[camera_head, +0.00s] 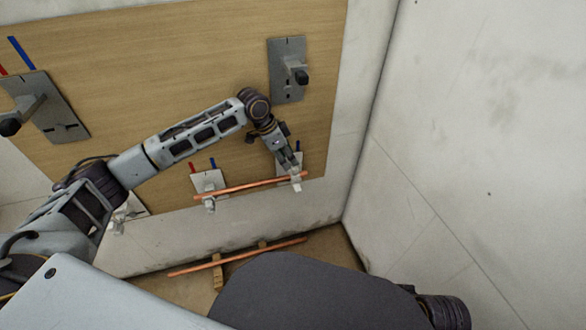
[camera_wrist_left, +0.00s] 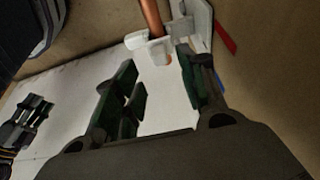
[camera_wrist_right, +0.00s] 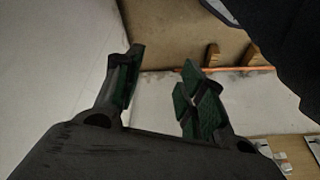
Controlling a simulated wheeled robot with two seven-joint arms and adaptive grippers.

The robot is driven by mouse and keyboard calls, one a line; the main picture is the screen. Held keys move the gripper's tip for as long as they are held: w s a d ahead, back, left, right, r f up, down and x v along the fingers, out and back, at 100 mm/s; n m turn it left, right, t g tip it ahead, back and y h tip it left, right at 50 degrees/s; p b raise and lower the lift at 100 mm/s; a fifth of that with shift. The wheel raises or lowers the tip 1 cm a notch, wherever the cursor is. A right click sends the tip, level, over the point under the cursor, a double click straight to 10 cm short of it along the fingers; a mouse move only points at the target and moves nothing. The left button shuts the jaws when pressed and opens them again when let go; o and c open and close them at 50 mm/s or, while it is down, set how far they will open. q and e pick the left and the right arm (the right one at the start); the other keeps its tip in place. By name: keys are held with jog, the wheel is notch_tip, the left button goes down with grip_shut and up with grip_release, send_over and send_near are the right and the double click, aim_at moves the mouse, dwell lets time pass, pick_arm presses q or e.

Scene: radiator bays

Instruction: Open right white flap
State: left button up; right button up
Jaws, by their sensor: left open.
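The right white flap (camera_head: 297,185) is at the right end of a copper pipe (camera_head: 245,186) on the wooden panel. In the left wrist view the white flap (camera_wrist_left: 150,46) shows at the end of the pipe (camera_wrist_left: 151,16). My left gripper (camera_head: 291,168) is at this flap from above, partly covering its bracket. In the left wrist view my left gripper (camera_wrist_left: 157,62) is open, with the flap just ahead of its fingertips; I cannot tell whether they touch. My right gripper (camera_wrist_right: 160,58) is open and empty, away from the panel.
A second bracket with a white flap (camera_head: 209,203) holds the pipe's left part. A valve plate (camera_head: 287,70) is above. Another copper pipe (camera_head: 235,257) lies low on wooden blocks (camera_head: 217,272). A bare wall (camera_head: 470,130) bounds the right side.

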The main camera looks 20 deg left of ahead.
aim_at(293, 168)
pick_arm(q)
jog(key=b+x, duration=0.1)
jog(key=x, duration=0.2)
jog(key=shift+d+f, duration=0.1)
jog(key=shift+f, duration=0.15)
jog(key=shift+b+x, duration=0.35)
jog(key=shift+x, duration=0.65)
pick_arm(e)
jog(key=shift+y, duration=0.3)
jog(key=shift+w+a+f, duration=0.1)
jog(key=shift+a+f, duration=0.1)
jog(key=shift+f, duration=0.5)
jog(key=shift+w+a+f, duration=0.1)
jog(key=shift+a+f, duration=0.15)
jog(key=shift+f, duration=0.5)
jog(key=shift+a+f, duration=0.2)
jog(key=shift+f, duration=0.5)
pick_arm(q)
jog(key=shift+w, duration=0.1)
jog(key=shift+c, duration=0.3)
grip_shut()
